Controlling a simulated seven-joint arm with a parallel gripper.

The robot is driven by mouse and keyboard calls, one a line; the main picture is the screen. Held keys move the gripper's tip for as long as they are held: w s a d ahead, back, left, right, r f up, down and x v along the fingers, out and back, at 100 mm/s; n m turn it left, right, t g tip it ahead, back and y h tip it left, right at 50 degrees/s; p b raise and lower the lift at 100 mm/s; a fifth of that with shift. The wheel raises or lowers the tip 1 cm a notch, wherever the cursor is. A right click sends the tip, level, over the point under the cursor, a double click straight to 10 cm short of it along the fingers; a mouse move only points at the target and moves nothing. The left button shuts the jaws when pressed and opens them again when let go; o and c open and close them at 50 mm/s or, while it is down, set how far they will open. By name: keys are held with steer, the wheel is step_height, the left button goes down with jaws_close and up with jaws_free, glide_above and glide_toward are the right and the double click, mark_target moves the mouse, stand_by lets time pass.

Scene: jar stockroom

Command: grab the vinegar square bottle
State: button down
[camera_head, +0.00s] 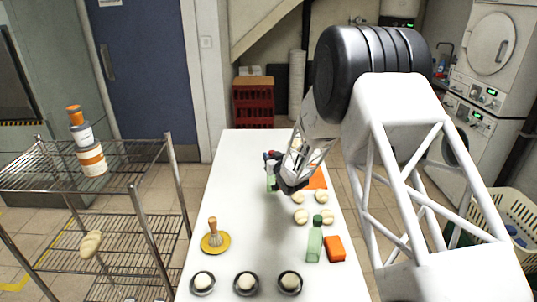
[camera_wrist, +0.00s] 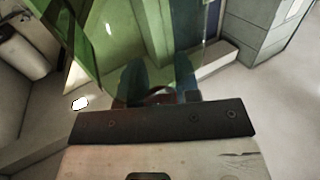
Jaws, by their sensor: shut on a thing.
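My gripper (camera_head: 277,172) is over the far part of the white table, shut on a green see-through square bottle (camera_head: 271,184). Only a small part of that bottle shows beside the fingers in the head view. In the wrist view its green walls (camera_wrist: 105,35) fill much of the upper picture, and my dark fingers (camera_wrist: 160,82) show at its near end. A second green bottle (camera_head: 314,245) with a dark green cap stands upright nearer on the table. I cannot read a label on either bottle.
An orange box (camera_head: 334,249) stands beside the standing bottle. Several pale round items (camera_head: 300,216) lie behind it. A brush on a yellow dish (camera_head: 215,242) and several small dark dishes (camera_head: 246,283) are on the white table (camera_head: 235,165). A wire rack (camera_head: 120,153) stands left.

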steer(key=s+d, duration=0.1)
steer(key=s, duration=0.9)
steer(key=shift+d+r, duration=0.35)
steer(key=shift+r, duration=0.1)
steer(key=shift+w, duration=0.1)
